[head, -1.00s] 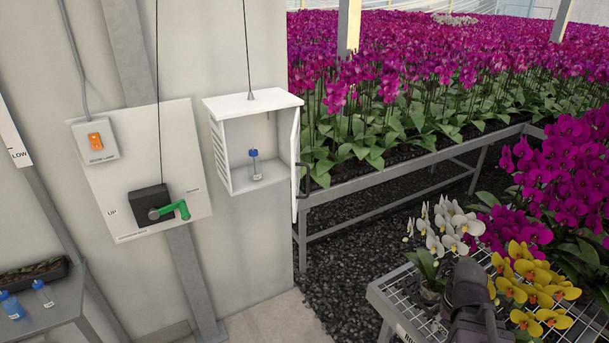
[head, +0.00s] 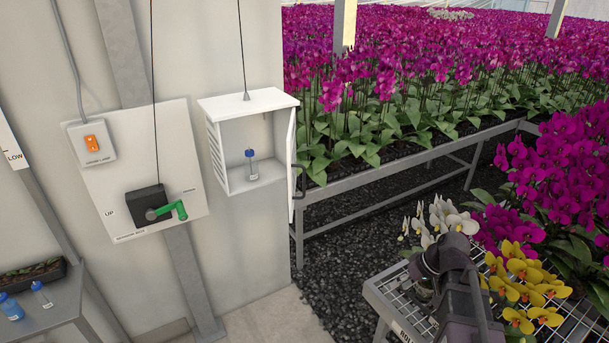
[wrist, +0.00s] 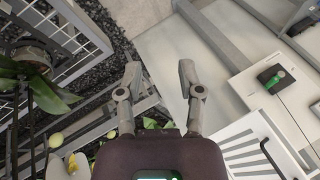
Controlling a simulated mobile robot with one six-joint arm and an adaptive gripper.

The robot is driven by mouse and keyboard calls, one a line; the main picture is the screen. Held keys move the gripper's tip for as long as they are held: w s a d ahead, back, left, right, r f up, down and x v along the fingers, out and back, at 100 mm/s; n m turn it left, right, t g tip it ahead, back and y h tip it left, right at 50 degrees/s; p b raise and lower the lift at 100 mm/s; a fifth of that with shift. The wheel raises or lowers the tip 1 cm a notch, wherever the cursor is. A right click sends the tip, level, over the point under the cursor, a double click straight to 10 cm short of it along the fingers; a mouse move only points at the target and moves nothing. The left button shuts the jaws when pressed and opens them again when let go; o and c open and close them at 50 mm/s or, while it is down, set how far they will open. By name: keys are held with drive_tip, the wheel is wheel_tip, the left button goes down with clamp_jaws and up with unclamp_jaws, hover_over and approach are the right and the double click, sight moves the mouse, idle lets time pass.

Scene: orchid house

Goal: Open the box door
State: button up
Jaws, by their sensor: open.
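The white box (head: 215,165) hangs on the wall in the head view, with its front open. Its door (head: 292,160) stands swung out at the right side, seen nearly edge-on, with a dark handle (head: 298,182). A small bottle with a blue cap (head: 251,166) stands inside. In the wrist view a white louvred panel with a dark handle (wrist: 271,158) shows at the lower right; I take it for the door. My gripper (wrist: 158,82) is open and empty, its fingers apart from the panel and to its left. The head view shows my arm at the lower right, not the fingertips.
A wire-mesh bench (head: 385,300) with white and yellow orchids (head: 525,290) stands at the lower right. A long bench of magenta orchids (head: 420,160) is behind. A panel with a green crank (head: 172,211) is left of the box. Dark gravel (head: 345,265) lies between.

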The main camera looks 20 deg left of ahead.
drive_tip(key=w+a+r+n+y+p, duration=0.1)
drive_tip(key=w+a+r+n+y, duration=0.3)
drive_tip(key=a+r, duration=0.2)
drive_tip(key=w+a+r+n+g+y+p, duration=0.1)
drive_tip(key=w+a+r+n+y, duration=0.3)
drive_tip(key=a+r, duration=0.2)
drive_tip(key=w+a+r+n+y+p, duration=0.2)
drive_tip(key=w+a+r+n+y, duration=0.2)
drive_tip(key=r, duration=0.4)
drive_tip(key=shift+a+r+n+g, duration=0.35)
drive_tip(key=shift+a+n, duration=0.25)
drive_tip(key=shift+a, duration=0.35)
drive_tip(key=shift+a, duration=0.15)
hover_over(304, 194)
drive_tip(key=shift+w+a, duration=0.15)
drive_tip(key=shift+w, duration=0.05)
drive_tip(key=c, duration=0.7)
drive_tip(key=shift+d, duration=0.2)
clamp_jaws()
drive_tip(key=shift+w, duration=0.1)
